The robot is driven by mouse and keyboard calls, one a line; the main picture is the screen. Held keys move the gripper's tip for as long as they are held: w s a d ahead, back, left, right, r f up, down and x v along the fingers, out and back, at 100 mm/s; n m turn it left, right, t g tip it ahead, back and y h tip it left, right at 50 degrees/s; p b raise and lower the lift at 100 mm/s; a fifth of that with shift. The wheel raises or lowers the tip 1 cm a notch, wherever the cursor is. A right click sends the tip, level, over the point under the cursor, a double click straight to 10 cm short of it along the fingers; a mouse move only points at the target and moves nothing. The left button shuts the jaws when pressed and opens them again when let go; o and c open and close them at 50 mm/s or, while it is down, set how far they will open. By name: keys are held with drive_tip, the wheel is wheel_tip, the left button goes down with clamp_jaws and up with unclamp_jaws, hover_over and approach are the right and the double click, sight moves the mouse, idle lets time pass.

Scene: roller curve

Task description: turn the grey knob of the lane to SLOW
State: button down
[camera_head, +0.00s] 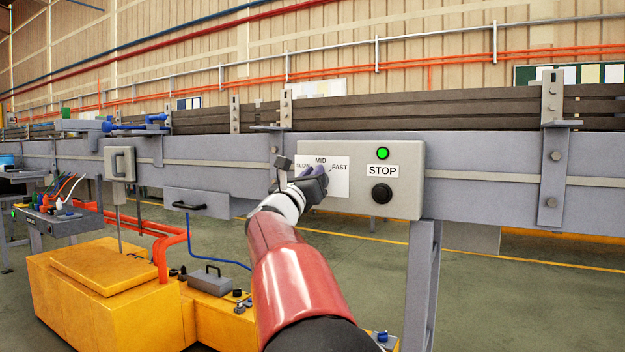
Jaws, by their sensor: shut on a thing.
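The control box (402,195) is fixed to the side of the conveyor lane. Its white dial plate (340,190) carries the words SLOW at left, MID at top and FAST at right. My gripper (318,176) is at the dial plate, below the word MID, and is shut on the grey knob. The gripper and my red arm cover the knob, so which word it points to cannot be told. A green lamp (383,153) is lit, above the STOP label and a black button (381,193).
A yellow machine (100,290) with an orange pipe (160,245) stands at the lower left. A grey toolbox (211,281) sits on it, near my arm. A drawer-like panel (196,203) with a black handle hangs under the lane. The floor at right is clear.

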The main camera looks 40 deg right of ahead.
drive_tip(key=shift+w+f+n+t+y+p, duration=0.15)
drive_tip(key=shift+n+t+y, duration=0.35)
drive_tip(key=shift+n, duration=1.1)
drive_tip(key=shift+w+f+n+t+y+p, duration=0.2)
drive_tip(key=shift+n+t+y, duration=0.35)
drive_tip(key=shift+n, duration=1.05)
drive_tip(key=shift+w+f+n+t+y+b, duration=0.1)
drive_tip(key=shift+f+n+t+y, duration=0.4)
drive_tip(key=shift+n, duration=1.1)
drive_tip(key=shift+r+y, duration=0.2)
drive_tip(key=shift+y, duration=0.05)
drive_tip(key=c, duration=1.4)
unclamp_jaws()
drive_tip(key=shift+s+d, duration=0.1)
drive_tip(key=shift+r, duration=0.2)
drive_tip(key=b+v, duration=0.1)
drive_tip(key=v, duration=0.7)
drive_tip(key=shift+b, duration=0.3)
